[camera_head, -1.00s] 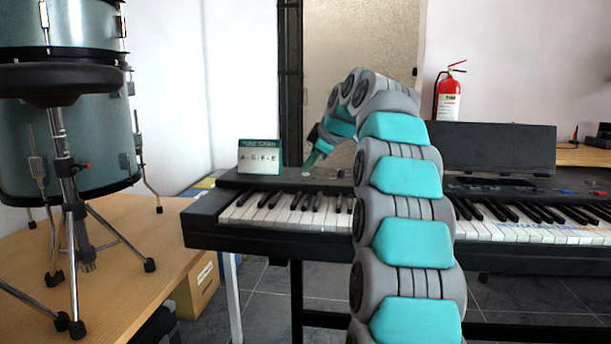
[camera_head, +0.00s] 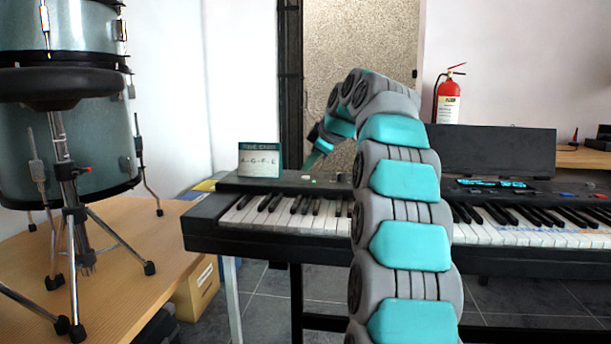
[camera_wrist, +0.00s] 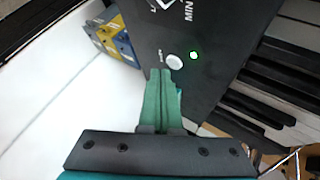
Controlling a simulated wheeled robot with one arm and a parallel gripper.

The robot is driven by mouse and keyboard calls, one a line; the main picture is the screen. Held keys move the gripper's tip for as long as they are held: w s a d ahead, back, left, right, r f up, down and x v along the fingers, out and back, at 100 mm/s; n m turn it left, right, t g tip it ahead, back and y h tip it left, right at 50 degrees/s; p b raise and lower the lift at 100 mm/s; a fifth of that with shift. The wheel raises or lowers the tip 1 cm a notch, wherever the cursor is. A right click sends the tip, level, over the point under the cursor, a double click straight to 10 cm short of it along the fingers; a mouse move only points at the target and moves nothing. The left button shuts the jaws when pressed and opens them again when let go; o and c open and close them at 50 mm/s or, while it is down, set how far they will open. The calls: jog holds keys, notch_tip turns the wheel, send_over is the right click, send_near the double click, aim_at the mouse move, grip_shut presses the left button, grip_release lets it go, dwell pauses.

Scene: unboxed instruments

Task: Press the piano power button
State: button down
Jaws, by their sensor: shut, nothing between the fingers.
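The piano (camera_head: 215,236) is a black keyboard running across the view. Its round white power button (camera_wrist: 175,61) shows in the wrist view on the black panel, beside a lit green light (camera_wrist: 194,55). The button is a small pale spot in the head view (camera_head: 306,178). The piano's display (camera_head: 490,183) is lit cyan. My gripper (camera_wrist: 161,73) is shut and empty, its green fingertips just short of the button in the wrist view. In the head view, my gripper (camera_head: 311,162) is above the panel; I cannot tell the exact gap.
A song card (camera_head: 259,159) stands on the piano's left end. A drum set stands on the wooden table (camera_head: 130,290) at left. A red fire extinguisher (camera_head: 448,100) and a music stand (camera_head: 497,150) are behind the keyboard.

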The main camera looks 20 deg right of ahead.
jog(key=shift+r, duration=0.1)
notch_tip(320, 180, up, 6)
jog(key=p, duration=0.4)
dwell(0.4)
